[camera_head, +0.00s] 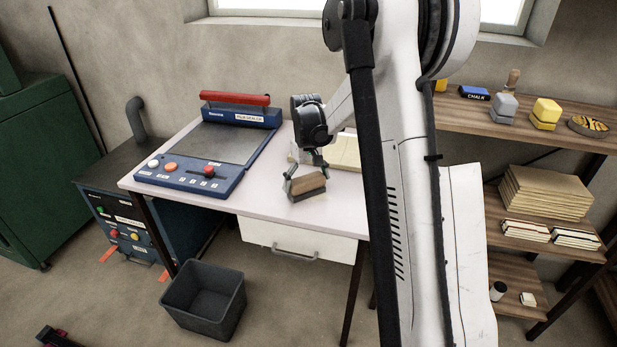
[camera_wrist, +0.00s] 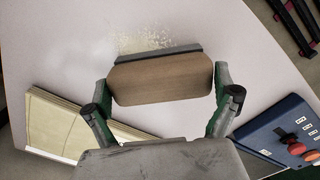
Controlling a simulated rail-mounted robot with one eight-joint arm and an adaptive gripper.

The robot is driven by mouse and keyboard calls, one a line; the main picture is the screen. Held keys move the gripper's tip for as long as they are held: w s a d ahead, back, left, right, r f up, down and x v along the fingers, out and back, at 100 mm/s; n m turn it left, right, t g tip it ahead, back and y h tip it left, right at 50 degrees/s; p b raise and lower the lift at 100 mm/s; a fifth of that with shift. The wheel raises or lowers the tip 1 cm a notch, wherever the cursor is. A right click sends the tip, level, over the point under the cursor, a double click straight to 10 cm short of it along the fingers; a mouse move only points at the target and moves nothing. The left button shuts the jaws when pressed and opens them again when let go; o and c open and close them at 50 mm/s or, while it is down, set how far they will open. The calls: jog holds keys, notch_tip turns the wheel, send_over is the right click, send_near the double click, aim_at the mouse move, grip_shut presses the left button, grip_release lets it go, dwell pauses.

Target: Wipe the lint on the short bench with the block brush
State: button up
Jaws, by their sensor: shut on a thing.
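The block brush has a brown wooden back (camera_wrist: 165,80) and a dark edge along its far side. In the wrist view my gripper (camera_wrist: 160,88) is shut on its two short ends. The lint (camera_wrist: 142,41) is a pale, crumbly patch on the bench top just beyond the brush's dark edge, with a fainter whitish smear to its left. In the head view the brush (camera_head: 307,186) is at or just above the front of the short white bench (camera_head: 225,192), with my gripper (camera_head: 304,180) around it. I cannot tell whether the bristles touch the bench. The lint is not clear in the head view.
A blue film-sealing machine (camera_head: 205,155) with a red handle takes up the bench's left side. A cream stack (camera_head: 343,152) lies behind the brush, partly hidden by my arm. A dark bin (camera_head: 205,298) stands on the floor in front. Shelves (camera_head: 540,128) stand at the right.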

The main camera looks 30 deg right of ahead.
jog(key=shift+s+a, duration=0.35)
jog(key=shift+s+a+r, duration=0.15)
jog(key=shift+s+a, duration=0.7)
jog(key=shift+s+a+f, duration=0.2)
jog(key=shift+a, duration=0.05)
jog(key=shift+s+a+r, duration=0.1)
jog(key=shift+s+a, duration=0.2)
jog(key=shift+r, duration=0.35)
notch_tip(320, 180, up, 8)
jog(key=p, duration=0.3)
jog(key=shift+f+p, duration=0.15)
jog(key=shift+p, duration=0.15)
